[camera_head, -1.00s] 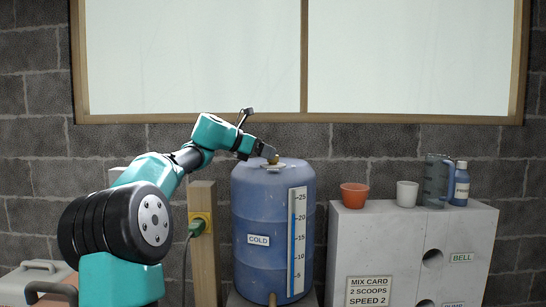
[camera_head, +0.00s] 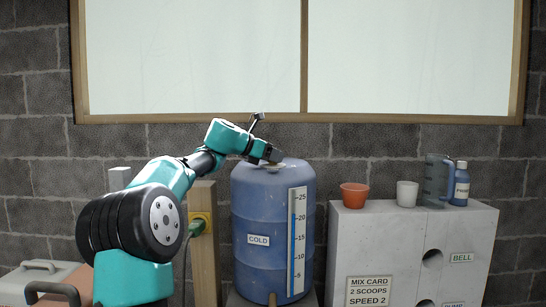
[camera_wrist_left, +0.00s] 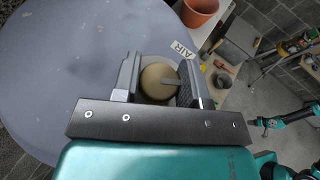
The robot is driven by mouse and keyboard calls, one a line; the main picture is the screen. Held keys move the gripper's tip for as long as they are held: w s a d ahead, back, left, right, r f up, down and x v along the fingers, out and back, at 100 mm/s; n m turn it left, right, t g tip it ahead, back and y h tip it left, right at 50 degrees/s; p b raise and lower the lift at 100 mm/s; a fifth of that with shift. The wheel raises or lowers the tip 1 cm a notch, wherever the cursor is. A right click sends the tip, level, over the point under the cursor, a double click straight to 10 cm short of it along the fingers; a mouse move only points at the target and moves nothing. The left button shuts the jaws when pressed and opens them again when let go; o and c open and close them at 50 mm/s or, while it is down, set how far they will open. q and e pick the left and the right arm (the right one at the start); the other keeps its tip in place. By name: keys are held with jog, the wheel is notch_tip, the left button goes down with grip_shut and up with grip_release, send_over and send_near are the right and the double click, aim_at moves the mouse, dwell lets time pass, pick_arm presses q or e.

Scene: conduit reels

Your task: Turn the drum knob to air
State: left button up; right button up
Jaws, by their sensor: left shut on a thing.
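My left gripper (camera_head: 273,157) is at the drum's top. In the left wrist view its fingers are shut on the round brass knob (camera_wrist_left: 157,83), which has a dark pointer mark facing right. The AIR label (camera_wrist_left: 183,50) lies on the drum top just beyond the right finger. The knob is hidden by the fingers in the head view. My right gripper (camera_wrist_left: 257,122) seems to show small at the right of the wrist view; its jaws are unclear.
A pale block (camera_head: 400,240) right of the drum carries an orange pot (camera_head: 354,197), a white cup (camera_head: 407,193), a clear jug (camera_head: 434,180) and a blue bottle (camera_head: 461,187). A wooden post (camera_head: 205,250) with a green plug stands left of the drum.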

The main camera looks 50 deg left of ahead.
pick_arm(q)
jog(key=shift+c, duration=1.2)
jog(key=shift+n+y, duration=0.4)
jog(key=shift+n+t+y, duration=0.3)
jog(key=shift+n+y, duration=0.6)
jog(key=shift+y, duration=0.2)
jog(key=shift+n+y, duration=1.5)
jog(key=shift+y, duration=0.3)
jog(key=o, duration=0.9)
jog(key=shift+g, duration=0.4)
